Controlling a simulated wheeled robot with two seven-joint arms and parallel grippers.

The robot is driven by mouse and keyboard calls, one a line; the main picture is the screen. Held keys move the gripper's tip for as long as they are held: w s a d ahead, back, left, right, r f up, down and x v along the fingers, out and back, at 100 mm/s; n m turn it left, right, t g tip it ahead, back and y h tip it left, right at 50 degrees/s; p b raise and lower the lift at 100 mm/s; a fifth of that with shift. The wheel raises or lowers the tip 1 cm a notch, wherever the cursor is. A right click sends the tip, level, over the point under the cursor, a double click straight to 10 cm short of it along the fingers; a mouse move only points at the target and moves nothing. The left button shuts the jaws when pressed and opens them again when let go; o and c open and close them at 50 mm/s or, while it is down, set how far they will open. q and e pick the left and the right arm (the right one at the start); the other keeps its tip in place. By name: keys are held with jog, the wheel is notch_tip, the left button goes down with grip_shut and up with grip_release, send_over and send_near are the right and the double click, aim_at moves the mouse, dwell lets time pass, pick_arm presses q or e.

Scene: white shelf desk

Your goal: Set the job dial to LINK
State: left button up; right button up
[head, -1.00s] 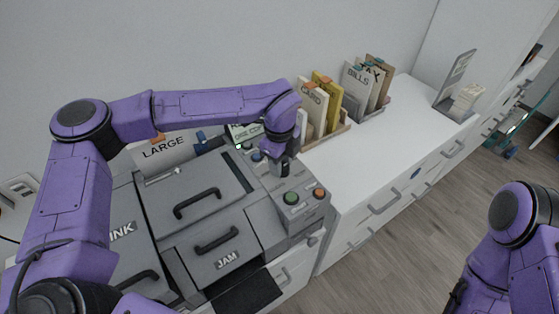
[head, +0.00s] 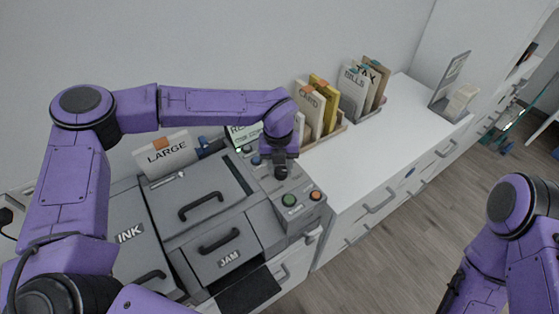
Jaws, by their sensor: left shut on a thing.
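The job dial is hidden under my left gripper (head: 281,173), so its pointer and the LINK mark cannot be read. The gripper points down onto the sloped control panel (head: 294,184) at the right of the grey copier-like machine (head: 205,173). It is shut on what appears to be the dial. A green button (head: 289,200) and an orange button (head: 315,195) sit just in front of it. A lit screen (head: 240,136) is partly hidden behind my left wrist. My right arm shows at the lower right, with its gripper out of view.
A LARGE folder (head: 167,154) stands behind the machine. CARD (head: 308,105) and BILLS (head: 354,83) folders stand in holders on the white desk (head: 374,143). Black handles (head: 201,205) rise from the machine's lids. The desk's front right is clear.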

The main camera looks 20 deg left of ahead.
pick_arm(q)
jog(key=m+p, duration=0.2)
jog(key=m, duration=0.2)
jog(key=shift+s+d+m, duration=0.1)
jog(key=shift+s+m, duration=0.05)
jog(key=shift+m, duration=0.15)
jog(key=m+p, duration=0.2)
jog(key=m, duration=0.1)
jog(key=shift+f+m+g, duration=0.1)
jog(key=shift+m+g, duration=0.2)
jog(key=shift+m, duration=0.1)
jog(key=m+p, duration=0.1)
jog(key=m, duration=0.2)
jog(key=shift+d+m+p, duration=0.1)
jog(key=shift+m+p, duration=0.2)
jog(key=shift+p, duration=0.05)
jog(key=m+p, duration=0.1)
jog(key=m, duration=0.2)
jog(key=shift+m, duration=0.3)
jog(key=m+p, duration=0.1)
jog(key=m, duration=0.3)
jog(key=shift+y+p, duration=0.3)
jog(key=shift+p, duration=0.05)
jog(key=m+p, duration=0.1)
jog(key=m, duration=0.7)
jog(key=shift+m+p, duration=0.3)
jog(key=shift+p, duration=0.1)
jog(key=shift+m, duration=1.8)
jog(key=shift+y, duration=0.3)
